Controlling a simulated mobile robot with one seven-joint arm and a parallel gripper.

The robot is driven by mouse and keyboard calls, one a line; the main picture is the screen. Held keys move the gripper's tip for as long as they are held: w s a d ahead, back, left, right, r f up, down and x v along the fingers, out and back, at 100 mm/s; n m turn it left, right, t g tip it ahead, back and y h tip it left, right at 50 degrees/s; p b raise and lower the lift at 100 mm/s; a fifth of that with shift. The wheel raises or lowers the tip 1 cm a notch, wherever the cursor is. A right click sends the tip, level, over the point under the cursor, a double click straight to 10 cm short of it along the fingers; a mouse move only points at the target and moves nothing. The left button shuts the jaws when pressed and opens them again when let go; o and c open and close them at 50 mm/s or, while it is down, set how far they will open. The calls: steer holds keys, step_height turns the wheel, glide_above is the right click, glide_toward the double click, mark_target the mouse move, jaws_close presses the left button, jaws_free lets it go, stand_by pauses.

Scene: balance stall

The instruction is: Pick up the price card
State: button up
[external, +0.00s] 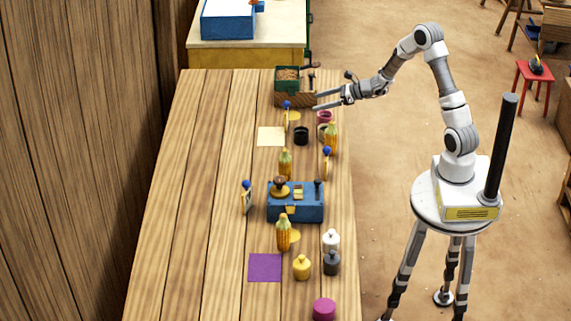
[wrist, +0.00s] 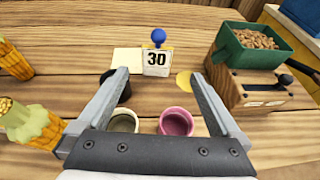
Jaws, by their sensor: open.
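A price card (wrist: 156,62) marked 30, with a blue ball on top, stands upright on the table ahead in the wrist view. A card with a blue ball that seems to be the same one shows edge-on in the external view (external: 286,117). Two more blue-topped cards stand nearer the camera, one at right (external: 326,165) and one at left (external: 246,200). My gripper (external: 317,101) is open and empty above the table's right side, with the card beyond its fingertips. In the wrist view the fingers (wrist: 160,77) are spread wide, with the card apart from them.
A black cup (external: 301,136) is near the card. A scale with a green tray (wrist: 232,48) stands right of the card. Corn (external: 331,138) stands close by. The table's left side is clear.

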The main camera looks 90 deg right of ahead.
glide_toward(286, 112)
steer(key=w+d+f, duration=0.1)
steer(key=w, duration=0.2)
steer(key=w+d+f, duration=0.1)
steer(key=shift+w+d+f+b, duration=0.2)
steer(key=shift+d+f+b, duration=0.1)
steer(key=shift+f+b, duration=0.05)
steer(key=shift+f+b+x, duration=0.1)
steer(key=shift+b+x, duration=0.1)
steer(key=shift+x, duration=1.15)
steer(key=shift+f+b+x, duration=0.15)
steer(key=shift+x, duration=1.2)
steer(key=shift+s+a, duration=0.15)
steer(key=shift+a, duration=0.05)
steer(key=shift+c, duration=0.2)
steer(key=c, duration=1.1)
steer(key=shift+r, duration=0.1)
